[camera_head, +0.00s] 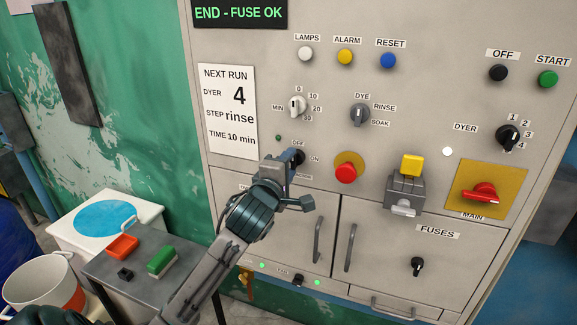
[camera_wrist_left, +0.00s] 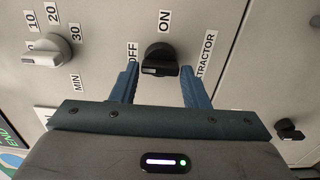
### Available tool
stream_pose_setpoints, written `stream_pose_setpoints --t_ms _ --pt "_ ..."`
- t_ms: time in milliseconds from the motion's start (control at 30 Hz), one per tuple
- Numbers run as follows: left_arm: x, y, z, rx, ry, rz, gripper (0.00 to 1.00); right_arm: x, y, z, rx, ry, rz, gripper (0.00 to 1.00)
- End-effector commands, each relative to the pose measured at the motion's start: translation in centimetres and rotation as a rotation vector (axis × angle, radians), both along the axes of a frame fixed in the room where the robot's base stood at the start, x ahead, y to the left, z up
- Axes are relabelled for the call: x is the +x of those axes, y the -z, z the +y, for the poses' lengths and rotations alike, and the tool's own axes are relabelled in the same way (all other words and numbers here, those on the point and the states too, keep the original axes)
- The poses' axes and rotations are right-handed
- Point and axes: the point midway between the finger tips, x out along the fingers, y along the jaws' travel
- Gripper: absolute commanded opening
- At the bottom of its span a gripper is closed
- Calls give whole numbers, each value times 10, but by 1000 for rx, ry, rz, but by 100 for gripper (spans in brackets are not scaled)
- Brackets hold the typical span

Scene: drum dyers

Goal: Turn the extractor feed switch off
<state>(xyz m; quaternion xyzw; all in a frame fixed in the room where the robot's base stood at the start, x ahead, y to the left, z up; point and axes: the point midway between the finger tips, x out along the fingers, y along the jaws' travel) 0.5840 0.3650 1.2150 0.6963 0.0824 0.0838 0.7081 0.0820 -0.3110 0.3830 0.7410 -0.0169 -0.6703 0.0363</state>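The extractor switch (camera_head: 299,157) is a black rotary knob on the grey panel, with OFF above it and ON to its right in the head view. My left gripper (camera_head: 281,157) is in front of it and hides part of it and the label below. In the left wrist view, the knob (camera_wrist_left: 160,60) sits between and just beyond the two blue fingertips of my left gripper (camera_wrist_left: 160,80). The fingers are open, with a gap on each side. The knob's grip lies across the picture there, its pale mark at the left end, on the OFF side. My right gripper is not in view.
A minutes dial (camera_head: 298,105) and a dye/rinse/soak selector (camera_head: 360,114) are above the switch. A red button (camera_head: 346,172) is close on the right, then a yellow-topped grey lever unit (camera_head: 405,190). Cabinet handles (camera_head: 318,240) stick out below. A side table (camera_head: 130,265) stands left.

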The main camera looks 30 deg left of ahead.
Motion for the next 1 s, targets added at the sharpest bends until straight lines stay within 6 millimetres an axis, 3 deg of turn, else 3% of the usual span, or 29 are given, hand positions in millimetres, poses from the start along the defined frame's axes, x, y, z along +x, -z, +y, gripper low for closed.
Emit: stream_pose_setpoints --t_ms 67,433,567,700,800,1000 --pt "0 0 0 0 0 0 58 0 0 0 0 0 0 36" --pt "-5 1 -1 2 0 -1 58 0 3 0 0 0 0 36" --pt "-21 3 -5 4 1 -1 58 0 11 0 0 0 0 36" --pt "-52 4 -13 5 2 -2 58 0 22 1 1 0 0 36" --pt "-63 -4 -15 2 0 7 58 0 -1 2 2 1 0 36" --pt "-83 -6 -20 -1 -1 6 58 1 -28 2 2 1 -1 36"
